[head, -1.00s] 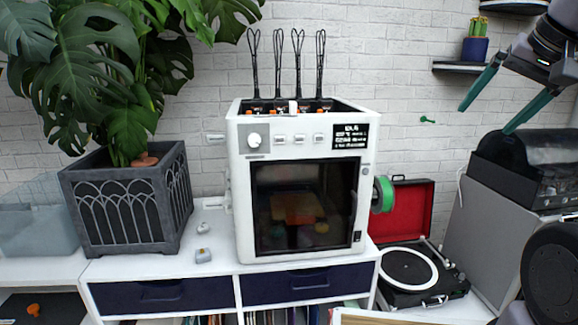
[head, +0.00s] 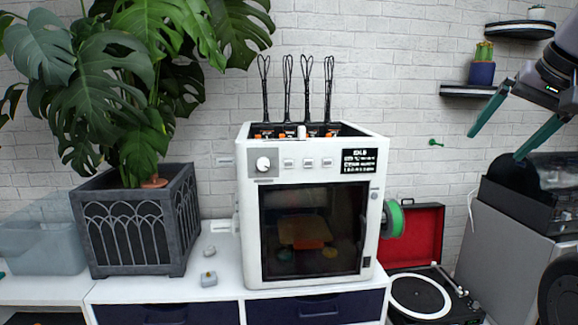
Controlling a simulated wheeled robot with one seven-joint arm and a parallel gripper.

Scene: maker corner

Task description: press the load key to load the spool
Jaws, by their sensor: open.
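A white 3D printer (head: 249,215) stands on a white cabinet. Its front panel has a round knob (head: 263,164), a row of three small keys (head: 308,163) and a dark display (head: 359,161) with white text. The key labels are too small to read, so I cannot tell which is the load key. A green spool (head: 395,218) sits on the printer's right side. My gripper (head: 496,145) is open and empty at the upper right, well apart from the printer, with its two green fingers spread.
A large potted plant (head: 135,225) stands left of the printer. A record player (head: 421,297) with a red lid is at the right, near a dark-topped unit (head: 505,200). Wall shelves (head: 470,91) are behind my gripper. The space before the printer's front is clear.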

